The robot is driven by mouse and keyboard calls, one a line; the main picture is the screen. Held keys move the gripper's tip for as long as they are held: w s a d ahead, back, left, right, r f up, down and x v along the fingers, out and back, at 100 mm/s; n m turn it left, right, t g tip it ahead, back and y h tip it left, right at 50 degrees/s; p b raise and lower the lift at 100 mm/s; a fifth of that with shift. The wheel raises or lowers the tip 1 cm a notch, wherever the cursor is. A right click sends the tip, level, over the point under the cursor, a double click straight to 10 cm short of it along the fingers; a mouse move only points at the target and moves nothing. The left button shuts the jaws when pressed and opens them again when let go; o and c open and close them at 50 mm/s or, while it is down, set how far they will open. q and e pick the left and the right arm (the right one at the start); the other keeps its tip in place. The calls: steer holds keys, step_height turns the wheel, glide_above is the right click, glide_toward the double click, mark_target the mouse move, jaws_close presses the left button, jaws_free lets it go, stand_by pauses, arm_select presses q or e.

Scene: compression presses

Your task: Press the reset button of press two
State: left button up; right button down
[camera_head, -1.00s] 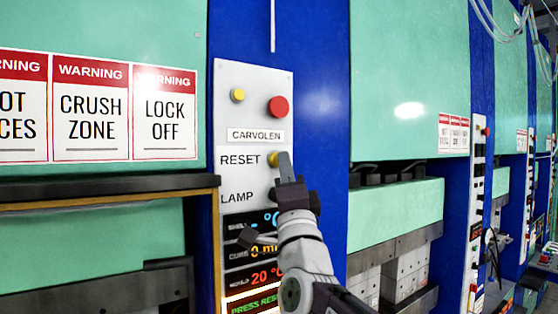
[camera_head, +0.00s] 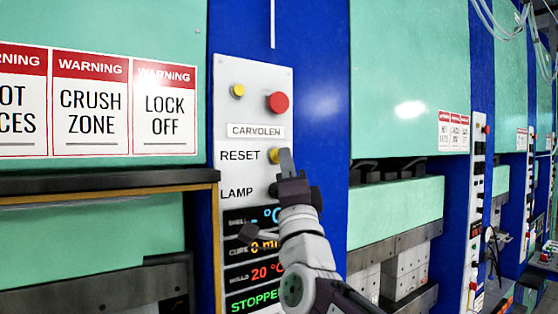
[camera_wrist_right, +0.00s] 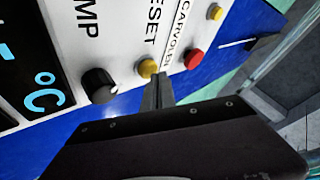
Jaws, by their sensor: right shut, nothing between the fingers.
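The yellow reset button (camera_head: 273,156) sits beside the word RESET on a white control panel (camera_head: 225,105). My right gripper (camera_head: 285,152) is shut and empty, its tip at the button's right edge and covering part of it. In the right wrist view the shut fingers (camera_wrist_right: 158,88) end right by the yellow reset button (camera_wrist_right: 148,68). I cannot tell whether they touch it. A green display (camera_head: 254,301) low on the panel reads STOPPED. My left gripper is not in view.
A red button (camera_head: 277,103) and a small yellow button (camera_head: 238,91) are higher on the panel. A black knob (camera_wrist_right: 98,85) is close to my fingers. Warning signs (camera_head: 91,103) are at the left. A second press (camera_head: 408,85) stands to the right.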

steer(key=shift+s+d, duration=0.25)
steer(key=shift+s, duration=0.15)
steer(key=s+d+b, duration=0.1)
steer(key=s+b, duration=0.1)
steer(key=s+d+b, duration=0.1)
steer(key=s+d, duration=0.1)
steer(key=shift+b, duration=0.4)
stand_by(0.5)
